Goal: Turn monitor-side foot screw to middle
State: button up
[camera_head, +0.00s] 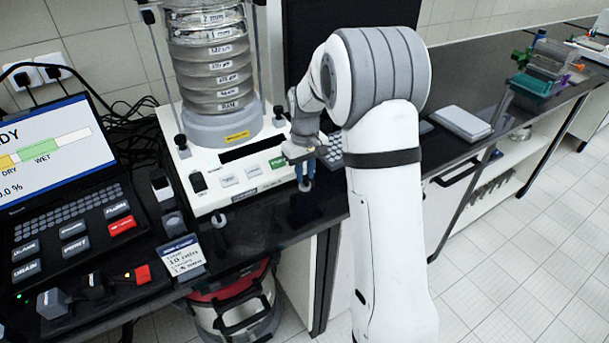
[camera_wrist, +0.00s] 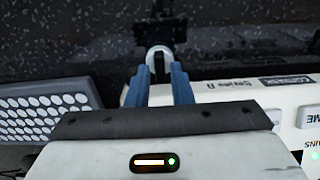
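The monitor-side foot screw (camera_head: 219,220) is a small grey foot at the base's front left corner, clear of my gripper. My gripper (camera_head: 304,178) is at the base's front right corner, pointing down. Its two blue fingers (camera_wrist: 160,78) are apart, with a gap between them. The other foot screw (camera_wrist: 160,55), a pale round piece, shows between and just beyond the fingertips. I cannot tell whether they touch it.
The monitor (camera_head: 50,150) and a button panel (camera_head: 75,232) stand left of the shaker. A small card (camera_head: 182,256) stands near the bench's front edge. A perforated grey block (camera_wrist: 45,115) lies beside my gripper. A red vacuum (camera_head: 235,295) is below the bench.

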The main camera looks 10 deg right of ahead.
aim_at(305, 178)
notch_tip(305, 178, up, 7)
jog(key=shift+f, duration=0.2)
dwell(0.4)
jog(key=s+r+m+t, duration=0.1)
jog(key=s+r, duration=0.2)
jog(key=s, duration=0.4)
jog(key=s+r+m, duration=0.1)
jog(key=s+r, duration=0.2)
jog(key=s, duration=0.4)
jog(key=s+f+m+t, duration=0.1)
jog(key=s, duration=1.4)
jog(key=shift+f+m+t, duration=0.3)
jog(key=shift+t, duration=0.1)
